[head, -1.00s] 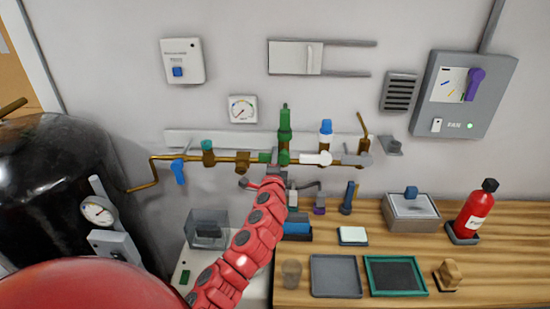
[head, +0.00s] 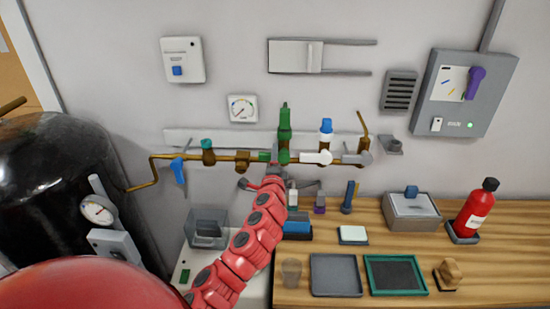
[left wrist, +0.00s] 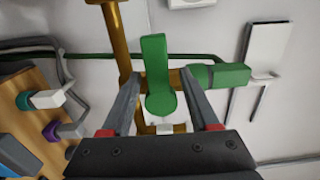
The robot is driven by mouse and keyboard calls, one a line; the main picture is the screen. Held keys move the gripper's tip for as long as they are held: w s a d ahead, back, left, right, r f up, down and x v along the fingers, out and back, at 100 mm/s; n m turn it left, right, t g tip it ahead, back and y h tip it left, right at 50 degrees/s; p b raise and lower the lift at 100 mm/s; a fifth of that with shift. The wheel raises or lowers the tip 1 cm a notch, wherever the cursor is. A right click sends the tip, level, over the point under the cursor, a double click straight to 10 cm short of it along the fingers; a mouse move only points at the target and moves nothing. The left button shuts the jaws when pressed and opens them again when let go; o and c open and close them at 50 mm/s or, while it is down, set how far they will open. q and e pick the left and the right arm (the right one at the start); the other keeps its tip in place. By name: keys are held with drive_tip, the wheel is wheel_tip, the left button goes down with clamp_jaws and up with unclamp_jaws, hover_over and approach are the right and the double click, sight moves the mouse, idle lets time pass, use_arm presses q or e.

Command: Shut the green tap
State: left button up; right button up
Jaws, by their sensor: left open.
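The green tap is on the brass pipe that runs along the wall. In the head view its green lever (head: 265,156) shows just left of an upright green fitting (head: 284,124). In the left wrist view the lever (left wrist: 154,62) is large, with its rounded end toward the camera, roughly in line with the pipe. My left gripper (head: 277,171) is in front of the tap. Its two fingers (left wrist: 168,100) are open, one on each side of the lever; I cannot tell whether either touches it. The right gripper is out of view.
Other taps share the pipe (head: 222,157): blue (head: 179,171), teal-topped (head: 207,145) and white (head: 318,157). Below is a wooden bench (head: 405,256) with trays and a red bottle (head: 473,215). A black tank (head: 55,160) stands left. The wall above the pipe holds a gauge (head: 242,108).

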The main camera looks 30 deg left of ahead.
use_arm(q)
drive_tip(key=p+v, duration=0.1)
drive_tip(key=v, duration=1.5)
drive_tip(key=shift+s, duration=0.35)
drive_tip(key=shift+d, duration=0.1)
